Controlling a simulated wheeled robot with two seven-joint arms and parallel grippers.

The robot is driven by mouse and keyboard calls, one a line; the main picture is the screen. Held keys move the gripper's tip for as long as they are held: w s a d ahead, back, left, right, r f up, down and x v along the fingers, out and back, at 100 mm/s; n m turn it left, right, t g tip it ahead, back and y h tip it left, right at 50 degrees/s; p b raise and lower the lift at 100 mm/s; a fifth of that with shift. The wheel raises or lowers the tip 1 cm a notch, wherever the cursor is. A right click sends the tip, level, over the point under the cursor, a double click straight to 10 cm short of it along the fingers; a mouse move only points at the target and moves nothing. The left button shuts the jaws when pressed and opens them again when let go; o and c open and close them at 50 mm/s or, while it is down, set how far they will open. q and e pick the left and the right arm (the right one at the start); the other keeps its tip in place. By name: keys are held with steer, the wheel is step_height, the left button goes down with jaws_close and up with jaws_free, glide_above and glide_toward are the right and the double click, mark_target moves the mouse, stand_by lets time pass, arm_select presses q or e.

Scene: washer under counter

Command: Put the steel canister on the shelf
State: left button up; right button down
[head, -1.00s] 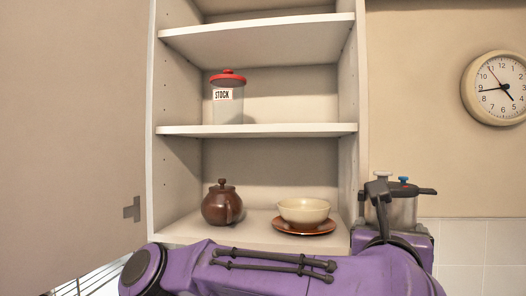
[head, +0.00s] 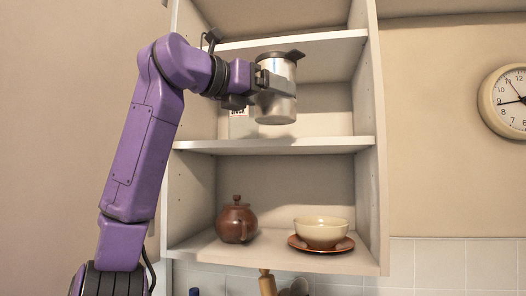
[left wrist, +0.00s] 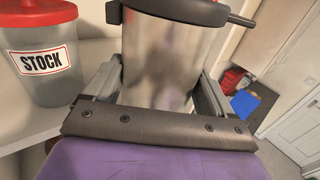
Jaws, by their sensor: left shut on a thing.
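The steel canister (head: 277,106) is a shiny cylinder with a dark lid. My left gripper (head: 270,82) is shut on it and holds it upright, in front of the cupboard's middle compartment and above the middle shelf (head: 275,145). In the left wrist view the canister (left wrist: 172,62) stands between the two fingers (left wrist: 155,95). The canister's base looks clear of the shelf board in the head view. The red-lidded STOCK jar (left wrist: 42,60) is beside the canister, and in the head view it is mostly hidden behind my gripper. My right gripper is not in view.
A brown teapot (head: 236,221) and a cream bowl (head: 321,232) on a reddish saucer (head: 298,243) stand on the bottom shelf (head: 268,252). The middle shelf looks free to the right of the jar. The cupboard's right wall (head: 369,170) bounds it.

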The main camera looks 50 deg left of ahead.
arm_select(q)
steer(key=w+p, duration=0.2)
steer(key=w, duration=0.3)
steer(key=w+m+h+p, duration=0.1)
steer(key=w+p, duration=0.1)
steer(key=w, duration=0.3)
steer(key=w+r+h+p, duration=0.1)
steer(key=w+p, duration=0.1)
steer(key=w, duration=0.3)
steer(key=shift+a+r+m, duration=0.1)
steer(key=shift+a+m, duration=0.2)
steer(key=shift+w+f, duration=0.1)
steer(key=shift+f, duration=1.2)
steer(key=shift+s+a+f, duration=0.2)
steer(key=shift+f, duration=0.35)
steer(key=shift+d, duration=0.15)
